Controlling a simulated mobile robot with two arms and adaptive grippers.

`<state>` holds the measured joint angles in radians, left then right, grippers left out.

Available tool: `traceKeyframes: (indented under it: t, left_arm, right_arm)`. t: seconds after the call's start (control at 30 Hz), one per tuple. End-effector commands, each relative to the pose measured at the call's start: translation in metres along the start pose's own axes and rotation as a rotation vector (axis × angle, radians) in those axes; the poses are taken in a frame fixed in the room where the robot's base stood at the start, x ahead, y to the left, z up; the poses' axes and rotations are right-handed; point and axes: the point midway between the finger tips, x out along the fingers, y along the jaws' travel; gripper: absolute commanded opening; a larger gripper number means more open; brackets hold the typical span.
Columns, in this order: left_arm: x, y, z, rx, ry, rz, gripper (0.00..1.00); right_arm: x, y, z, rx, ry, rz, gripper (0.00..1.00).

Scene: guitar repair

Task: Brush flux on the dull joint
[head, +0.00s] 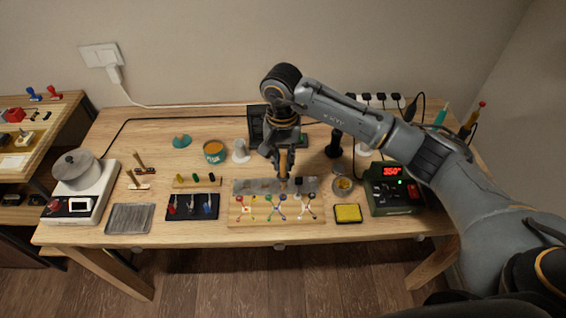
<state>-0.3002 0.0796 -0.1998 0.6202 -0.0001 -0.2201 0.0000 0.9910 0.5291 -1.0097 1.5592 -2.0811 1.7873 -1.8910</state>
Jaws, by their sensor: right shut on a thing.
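My right gripper (284,152) points down over the middle of the bench. It is shut on a slim brown brush (284,168), whose lower end is just above or at the back edge of the wooden board. I cannot tell whether it touches anything. The wooden board (235,219) carries several joints with coloured wires; which one is dull is too small to tell. An open teal tin (215,153) with orange contents, likely the flux, stands at the back left of the gripper. My left gripper is out of view.
A station with a red display (393,190) stands at right, beside a yellow sponge (348,213) and a round metal tin (342,184). A dark tool mat (193,207), a grey tray (130,218) and a scale with a pot (77,172) are at left.

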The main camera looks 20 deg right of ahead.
Motion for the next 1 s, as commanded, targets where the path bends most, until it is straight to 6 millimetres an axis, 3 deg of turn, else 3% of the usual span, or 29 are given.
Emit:
traceKeyframes:
  t: [0.4, 0.8, 1.0]
  left_arm:
    - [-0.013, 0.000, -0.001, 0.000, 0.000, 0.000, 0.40]
    - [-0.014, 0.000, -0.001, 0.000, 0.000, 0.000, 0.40]
    - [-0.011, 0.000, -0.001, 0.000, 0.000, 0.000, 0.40]
  right_arm:
    - [-0.033, 0.001, 0.000, 0.000, 0.001, 0.001, 0.00]
    - [-0.036, 0.001, 0.000, 0.000, 0.000, 0.001, 0.00]
    - [-0.038, 0.015, -0.007, 0.003, 0.002, 0.002, 0.00]
